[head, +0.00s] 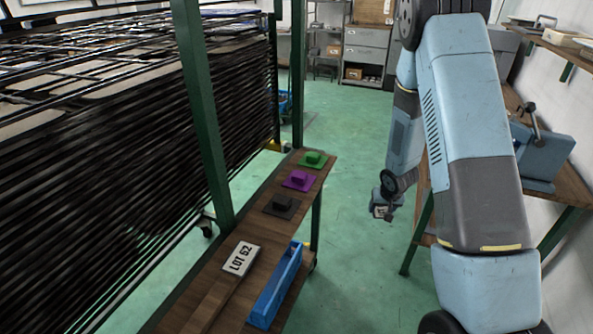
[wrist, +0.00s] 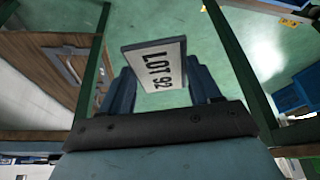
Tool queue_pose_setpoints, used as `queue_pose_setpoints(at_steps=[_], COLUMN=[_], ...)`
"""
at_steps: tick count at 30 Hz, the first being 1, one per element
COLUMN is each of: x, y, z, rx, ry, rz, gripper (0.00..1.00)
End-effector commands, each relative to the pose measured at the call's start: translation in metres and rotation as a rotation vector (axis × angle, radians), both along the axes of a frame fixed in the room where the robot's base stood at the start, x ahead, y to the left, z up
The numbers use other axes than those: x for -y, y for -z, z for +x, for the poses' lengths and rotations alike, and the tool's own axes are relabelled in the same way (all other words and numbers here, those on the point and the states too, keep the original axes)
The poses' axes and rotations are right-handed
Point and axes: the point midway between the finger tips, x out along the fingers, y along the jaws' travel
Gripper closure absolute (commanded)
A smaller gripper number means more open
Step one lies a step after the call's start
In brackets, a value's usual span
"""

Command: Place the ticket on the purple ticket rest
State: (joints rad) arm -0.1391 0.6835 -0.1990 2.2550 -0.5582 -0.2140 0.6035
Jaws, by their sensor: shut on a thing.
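My gripper (head: 384,203) hangs over open floor to the right of the narrow wooden bench. In the wrist view my gripper (wrist: 163,82) is shut on a white ticket (wrist: 155,68) marked LOT 92, held between its two blue fingers. In the head view the held ticket (head: 379,211) is a small pale patch at the gripper's end. The purple ticket rest (head: 298,181), a flat plate with a raised block, stands on the bench, left of my gripper and apart from it. No ticket shows on it.
A green rest (head: 312,160) and a black rest (head: 282,207) flank the purple one. A LOT 62 card (head: 241,258) and a blue tray (head: 276,285) are nearer on the bench (head: 206,292). A green post (head: 204,120) and a black rack stand left.

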Motion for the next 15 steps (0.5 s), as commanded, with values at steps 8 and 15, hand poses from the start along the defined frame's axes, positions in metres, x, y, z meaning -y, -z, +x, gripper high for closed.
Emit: queue_pose_setpoints(at_steps=[8, 15], x=[-0.013, -0.027], y=[0.0, -0.007], z=[0.0, -0.001], rx=[0.0, 0.0], ry=[-0.021, -0.027], rz=[0.0, -0.001], gripper=[0.66, 0.66])
